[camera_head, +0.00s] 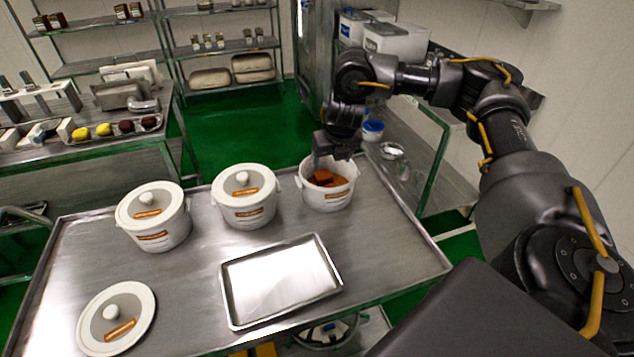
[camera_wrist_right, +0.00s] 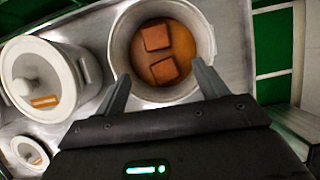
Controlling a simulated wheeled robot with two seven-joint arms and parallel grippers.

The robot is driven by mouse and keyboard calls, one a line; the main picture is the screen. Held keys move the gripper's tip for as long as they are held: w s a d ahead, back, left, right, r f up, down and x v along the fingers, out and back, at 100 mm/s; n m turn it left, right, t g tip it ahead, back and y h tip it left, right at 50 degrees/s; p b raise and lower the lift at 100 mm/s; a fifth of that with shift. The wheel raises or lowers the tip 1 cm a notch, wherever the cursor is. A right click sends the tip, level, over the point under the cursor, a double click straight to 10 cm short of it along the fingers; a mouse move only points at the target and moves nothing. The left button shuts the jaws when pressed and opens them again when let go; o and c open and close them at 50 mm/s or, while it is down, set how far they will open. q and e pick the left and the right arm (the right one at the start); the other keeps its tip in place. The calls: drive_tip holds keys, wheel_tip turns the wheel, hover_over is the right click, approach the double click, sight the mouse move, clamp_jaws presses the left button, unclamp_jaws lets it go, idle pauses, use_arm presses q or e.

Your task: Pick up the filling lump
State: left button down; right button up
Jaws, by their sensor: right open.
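Two brown block-like filling lumps lie in an open white pot (camera_head: 328,198) at the far right of the steel table. In the right wrist view the upper lump (camera_wrist_right: 156,37) and the lower lump (camera_wrist_right: 164,70) rest on the orange bottom of this pot (camera_wrist_right: 121,42). In the head view the lumps (camera_head: 324,178) are partly hidden by my right gripper (camera_head: 318,160). My right gripper (camera_wrist_right: 160,85) is open and empty, with its fingers at the pot's near rim, pointing towards the lower lump. I cannot tell its exact height. My left gripper is not in view.
Two lidded white pots (camera_head: 153,222) (camera_head: 245,200) stand left of the open pot. A loose lid (camera_head: 118,322) lies at the front left. An empty metal tray (camera_head: 280,282) lies at the table's front middle. A side bench (camera_head: 440,190) stands to the right.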

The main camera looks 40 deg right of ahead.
drive_tip(key=shift+w+f, duration=0.35)
drive_tip(key=shift+f, duration=0.2)
drive_tip(key=shift+w, duration=0.2)
drive_tip(key=shift+f, duration=0.15)
drive_tip(key=b, duration=0.2)
hover_over(324, 177)
drive_tip(key=s+a, duration=0.1)
drive_tip(key=s, duration=0.1)
wheel_tip(324, 177, down, 4)
drive_tip(key=shift+f, duration=0.15)
drive_tip(key=shift+w+d+f, duration=0.1)
drive_tip(key=shift+w+f, duration=0.05)
drive_tip(key=shift+f, duration=0.15)
drive_tip(key=shift+f+b, duration=0.2)
drive_tip(key=shift+b, duration=0.15)
drive_tip(key=b+x, duration=0.1)
drive_tip(key=x, duration=0.2)
drive_tip(key=shift+w+d+f, duration=0.1)
drive_tip(key=shift+d+f, duration=0.05)
drive_tip(key=shift+f, duration=0.15)
drive_tip(key=shift+w+d+f, duration=0.1)
drive_tip(key=shift+w+f, duration=0.1)
drive_tip(key=shift+f, duration=0.2)
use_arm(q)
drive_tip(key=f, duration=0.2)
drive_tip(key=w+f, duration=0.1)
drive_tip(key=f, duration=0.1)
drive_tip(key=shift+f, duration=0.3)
